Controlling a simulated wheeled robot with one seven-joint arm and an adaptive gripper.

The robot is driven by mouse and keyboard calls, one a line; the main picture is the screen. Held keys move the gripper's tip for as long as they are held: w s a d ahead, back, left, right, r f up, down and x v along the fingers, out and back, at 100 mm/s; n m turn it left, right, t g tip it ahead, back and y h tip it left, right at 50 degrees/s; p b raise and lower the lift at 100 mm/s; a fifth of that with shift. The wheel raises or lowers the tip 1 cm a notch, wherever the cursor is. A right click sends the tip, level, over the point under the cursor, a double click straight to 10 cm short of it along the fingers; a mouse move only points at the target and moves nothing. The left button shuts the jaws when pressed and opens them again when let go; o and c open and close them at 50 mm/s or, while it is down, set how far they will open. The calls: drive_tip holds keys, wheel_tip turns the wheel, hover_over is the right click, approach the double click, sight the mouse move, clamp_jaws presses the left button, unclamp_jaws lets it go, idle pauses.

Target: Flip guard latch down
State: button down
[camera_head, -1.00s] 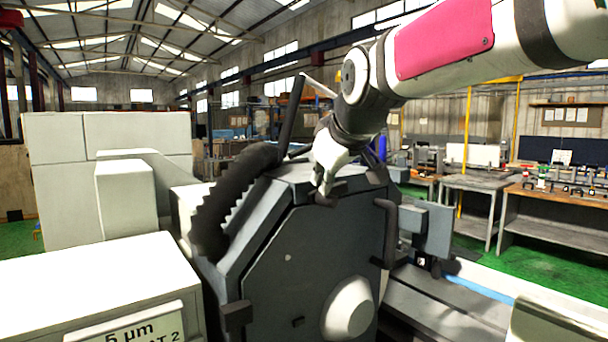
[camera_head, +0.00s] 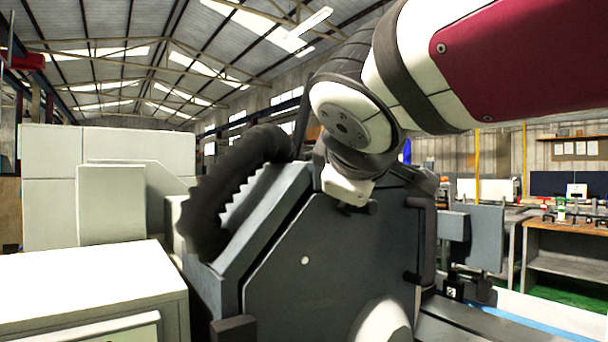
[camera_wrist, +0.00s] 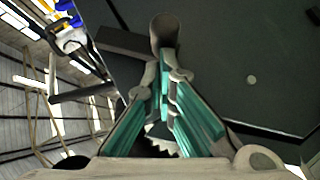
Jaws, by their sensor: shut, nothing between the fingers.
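The guard (camera_head: 330,255) is a large dark grey wheel cover in the head view. The guard latch (camera_head: 359,208) is a small dark piece at the guard's upper front edge, partly hidden by my wrist. In the wrist view the latch (camera_wrist: 164,30) shows as a dark rounded knob with a block beside it, against the guard face. My gripper (camera_wrist: 163,72) has teal-sided fingers, shut and empty. Its tips are just below the knob in that picture; I cannot tell whether they touch it. In the head view the fingers are hidden behind the white wrist end.
A thick black ribbed hose (camera_head: 225,195) curves along the guard's left side. A dark handle (camera_head: 423,240) stands at the guard's right edge. A white machine housing (camera_head: 85,290) fills the lower left. Workbenches (camera_head: 565,235) stand further back at right.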

drive_tip(key=w+d+f+n+t+h+b, duration=0.1)
drive_tip(key=f+n+t+b, duration=0.4)
drive_tip(key=b, duration=1.8)
drive_tip(key=shift+w+d+f+n+t+h, duration=0.35)
drive_tip(key=shift+w+d, duration=0.2)
drive_tip(key=shift+d, duration=0.5)
drive_tip(key=shift+d+r+b, duration=0.1)
drive_tip(key=shift+b, duration=0.45)
